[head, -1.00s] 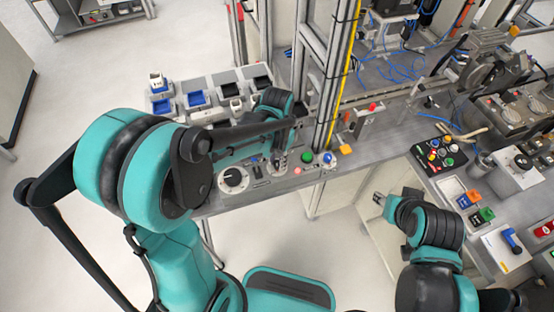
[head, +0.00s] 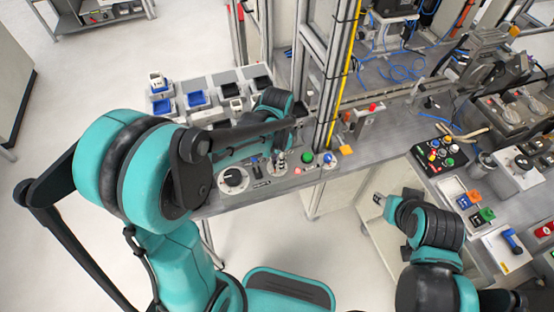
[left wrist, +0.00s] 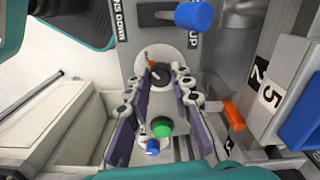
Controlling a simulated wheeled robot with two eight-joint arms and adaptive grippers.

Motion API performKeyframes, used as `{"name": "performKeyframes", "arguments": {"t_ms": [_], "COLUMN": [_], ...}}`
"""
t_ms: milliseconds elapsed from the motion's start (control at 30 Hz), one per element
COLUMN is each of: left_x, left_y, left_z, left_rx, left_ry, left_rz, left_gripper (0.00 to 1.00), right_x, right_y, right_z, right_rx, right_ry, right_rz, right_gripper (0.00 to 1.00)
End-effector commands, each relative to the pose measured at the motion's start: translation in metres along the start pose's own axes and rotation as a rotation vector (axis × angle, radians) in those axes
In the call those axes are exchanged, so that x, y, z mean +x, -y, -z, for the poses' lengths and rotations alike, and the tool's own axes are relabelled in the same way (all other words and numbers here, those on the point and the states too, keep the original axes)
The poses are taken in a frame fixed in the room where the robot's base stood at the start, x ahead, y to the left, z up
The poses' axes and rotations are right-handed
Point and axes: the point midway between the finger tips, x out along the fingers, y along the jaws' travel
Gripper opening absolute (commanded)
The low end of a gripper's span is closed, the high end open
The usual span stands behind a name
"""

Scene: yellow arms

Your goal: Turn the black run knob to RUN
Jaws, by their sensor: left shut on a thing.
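The black run knob (left wrist: 160,75) sits on a pale round plate in the left wrist view, with a small red-orange mark at its far edge. My left gripper (left wrist: 163,82) has its two fingers on either side of the knob and is shut on it. In the head view my left gripper (head: 281,160) reaches down to the panel, and its fingers largely hide the knob there. I cannot read which setting the knob points at. My right gripper (head: 379,199) is above the floor gap right of the panel, apart from everything; its jaws are too small to judge.
A green button (head: 306,157), a blue button (head: 328,157) and an orange block (head: 345,149) are right of the knob. A black dial (head: 233,178) is to its left. A blue-tipped lever (left wrist: 195,15) is close by. Several bins (head: 197,99) and a frame post (head: 328,80) stand behind.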

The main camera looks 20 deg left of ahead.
Motion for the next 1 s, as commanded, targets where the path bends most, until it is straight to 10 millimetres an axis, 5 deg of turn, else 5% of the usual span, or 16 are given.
{"name": "performKeyframes", "arguments": {"t_ms": [267, 300, 400, 767, 1000], "left_x": [0.000, 0.000, 0.000, -0.005, -0.048], "left_y": [0.000, 0.000, 0.000, 0.000, 0.000], "left_z": [0.000, 0.000, 0.000, 0.000, 0.000], "left_rx": [0.001, 0.001, 0.000, 0.000, 0.000], "left_ry": [0.000, 0.000, 0.000, 0.000, 0.000], "left_rz": [0.000, 0.000, 0.000, 0.000, 0.000], "left_gripper": [0.00, 0.24, 0.43, 0.43, 0.43], "right_x": [0.000, 0.000, 0.000, 0.000, 0.000], "right_y": [0.000, 0.000, 0.000, 0.000, 0.000], "right_z": [0.000, 0.000, 0.000, 0.000, 0.000], "right_rx": [0.000, 0.000, 0.000, 0.000, 0.000], "right_ry": [0.000, 0.000, 0.000, 0.000, 0.000], "right_rz": [0.000, 0.000, 0.000, 0.000, 0.000], "right_gripper": [0.40, 0.40, 0.40, 0.40, 0.40]}}
